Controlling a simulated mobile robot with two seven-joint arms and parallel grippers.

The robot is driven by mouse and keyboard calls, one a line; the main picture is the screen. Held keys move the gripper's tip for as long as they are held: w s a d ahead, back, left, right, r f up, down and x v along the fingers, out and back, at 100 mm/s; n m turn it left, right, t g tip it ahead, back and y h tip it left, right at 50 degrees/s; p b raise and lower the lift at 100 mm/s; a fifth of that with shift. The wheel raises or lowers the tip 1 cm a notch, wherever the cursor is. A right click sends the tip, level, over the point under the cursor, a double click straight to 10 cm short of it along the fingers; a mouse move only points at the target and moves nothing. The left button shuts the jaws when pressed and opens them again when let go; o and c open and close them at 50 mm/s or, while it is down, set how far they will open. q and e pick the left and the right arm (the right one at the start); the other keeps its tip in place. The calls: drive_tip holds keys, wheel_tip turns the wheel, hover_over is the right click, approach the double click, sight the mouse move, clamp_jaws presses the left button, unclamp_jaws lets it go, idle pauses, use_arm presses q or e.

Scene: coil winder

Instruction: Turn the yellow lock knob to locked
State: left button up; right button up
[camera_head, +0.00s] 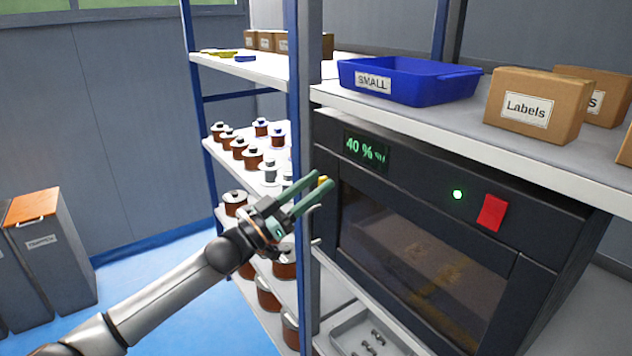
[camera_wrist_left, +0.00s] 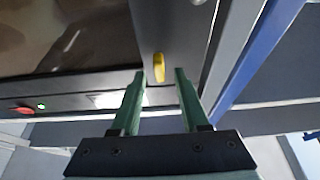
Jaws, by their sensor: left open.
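The yellow lock knob (camera_wrist_left: 158,67) is a small elongated handle on the dark front frame of the machine, beside the window. In the left wrist view its long side runs nearly in line with my fingers. In the head view only a bit of the yellow knob (camera_head: 323,181) shows behind my fingertips. My left gripper (camera_head: 322,187) is open with green fingers. In the left wrist view my left gripper (camera_wrist_left: 161,74) has its fingertips on either side of the knob's near end, with gaps; I cannot tell whether they reach its depth. My right gripper is not in view.
Shelves with copper spools (camera_head: 252,157) are behind. A blue SMALL bin (camera_head: 415,82) sits above.

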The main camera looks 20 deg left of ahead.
use_arm(q)
drive_tip(key=shift+w+d+r, duration=0.15)
drive_tip(key=shift+w, duration=0.05)
clamp_jaws()
idle(0.3)
